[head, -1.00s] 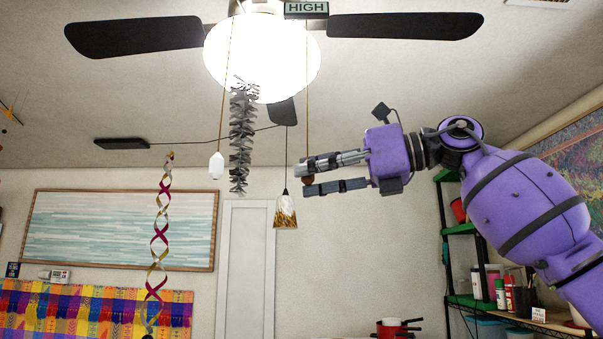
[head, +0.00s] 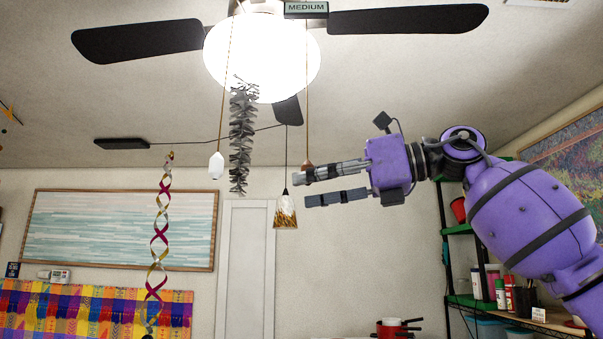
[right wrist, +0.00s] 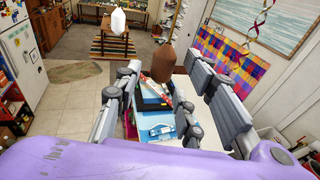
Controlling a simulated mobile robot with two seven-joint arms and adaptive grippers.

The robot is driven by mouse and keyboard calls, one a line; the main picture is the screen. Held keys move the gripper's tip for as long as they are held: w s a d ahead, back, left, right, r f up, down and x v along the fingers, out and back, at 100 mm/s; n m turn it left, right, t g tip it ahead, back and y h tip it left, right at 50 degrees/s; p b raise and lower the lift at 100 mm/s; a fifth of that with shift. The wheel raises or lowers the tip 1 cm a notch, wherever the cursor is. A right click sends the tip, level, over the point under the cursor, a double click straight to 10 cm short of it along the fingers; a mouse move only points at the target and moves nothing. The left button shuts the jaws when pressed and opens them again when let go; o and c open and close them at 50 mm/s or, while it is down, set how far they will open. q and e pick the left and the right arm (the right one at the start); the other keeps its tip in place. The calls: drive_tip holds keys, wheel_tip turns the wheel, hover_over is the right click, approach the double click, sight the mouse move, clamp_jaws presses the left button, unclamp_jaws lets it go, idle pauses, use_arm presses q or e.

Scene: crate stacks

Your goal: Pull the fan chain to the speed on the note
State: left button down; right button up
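The ceiling fan (head: 262,55) hangs at the top of the head view, with its round light lit. A small sign on it (head: 306,9) reads MEDIUM. A chain ending in a brown pull (head: 308,165) hangs from its right side. A second chain at the left ends in a white crystal pull (head: 216,166). In the right wrist view the brown pull (right wrist: 162,60) shows between the two spread fingers (right wrist: 165,98). My left gripper is not in view. I see no readable note.
A dark ruffled hanging (head: 243,135) and a pendant lamp (head: 285,213) hang left of my right gripper. A twisted ribbon (head: 160,240) hangs farther left. A shelf rack (head: 458,229) stands behind my right arm at the right.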

drive_tip(key=v, duration=1.2)
idle(0.5)
